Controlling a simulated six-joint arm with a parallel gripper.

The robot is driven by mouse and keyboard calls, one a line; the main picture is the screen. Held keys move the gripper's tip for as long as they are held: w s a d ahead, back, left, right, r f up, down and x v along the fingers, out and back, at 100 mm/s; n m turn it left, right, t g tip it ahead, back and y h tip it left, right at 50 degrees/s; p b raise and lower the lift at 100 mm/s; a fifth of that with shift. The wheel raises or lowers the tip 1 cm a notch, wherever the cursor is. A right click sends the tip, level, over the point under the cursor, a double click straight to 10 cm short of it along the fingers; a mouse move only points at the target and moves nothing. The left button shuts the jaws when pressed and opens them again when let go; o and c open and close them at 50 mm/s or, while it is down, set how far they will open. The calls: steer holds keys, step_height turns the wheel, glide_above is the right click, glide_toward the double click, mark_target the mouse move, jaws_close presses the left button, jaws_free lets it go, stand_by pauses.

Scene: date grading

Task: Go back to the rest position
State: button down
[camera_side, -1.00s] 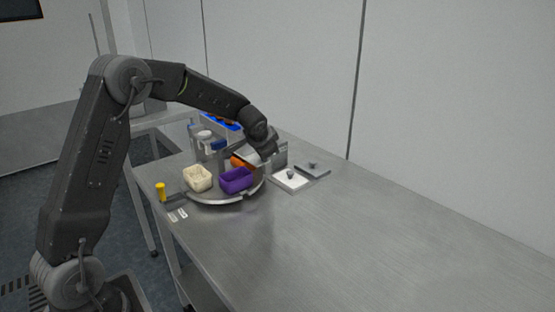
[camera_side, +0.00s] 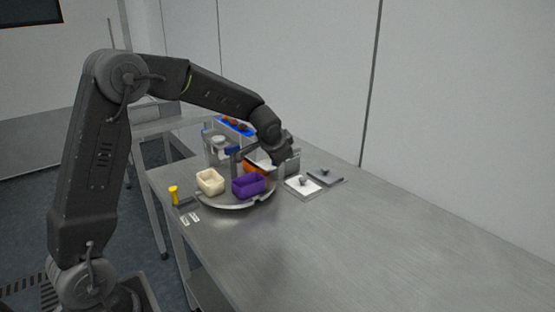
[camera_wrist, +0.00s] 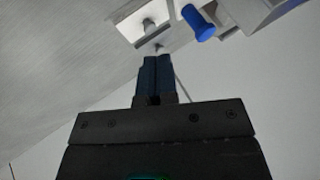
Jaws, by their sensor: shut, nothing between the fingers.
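My gripper (camera_wrist: 155,62) shows in the wrist view with its two dark blue fingers pressed together and nothing between them. The fingertips point toward a white square plate (camera_wrist: 125,22) with a small grey knob on it. In the side view my arm is bent over the far side of the round turntable. My wrist hangs above and behind the purple bin (camera_side: 248,186). The fingertips are hard to make out there.
The turntable (camera_side: 232,206) also bears a cream bin (camera_side: 209,182) and an orange bin, mostly hidden. A blue tray (camera_side: 236,126) stands behind; a yellow post (camera_side: 173,195) stands left. White (camera_side: 302,187) and grey plates lie right. The table's right front is bare. A blue cylinder (camera_wrist: 198,22) is near the fingers.

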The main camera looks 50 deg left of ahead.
steer(key=s+d+r+n+h, duration=0.1)
steer(key=s+d+r, duration=0.4)
steer(key=s, duration=0.3)
steer(key=s+d+r+h, duration=0.1)
steer(key=s+d+r, duration=0.35)
steer(key=s, duration=0.35)
steer(key=s+d+f+h, duration=0.1)
steer(key=s+d, duration=0.2)
steer(key=s, duration=0.4)
steer(key=s+d+f+h, duration=0.1)
steer(key=s+d, duration=0.3)
steer(key=s, duration=0.3)
steer(key=shift+s+d+f+n, duration=0.15)
steer(key=shift+d+f+n, duration=0.15)
steer(key=shift+n, duration=0.1)
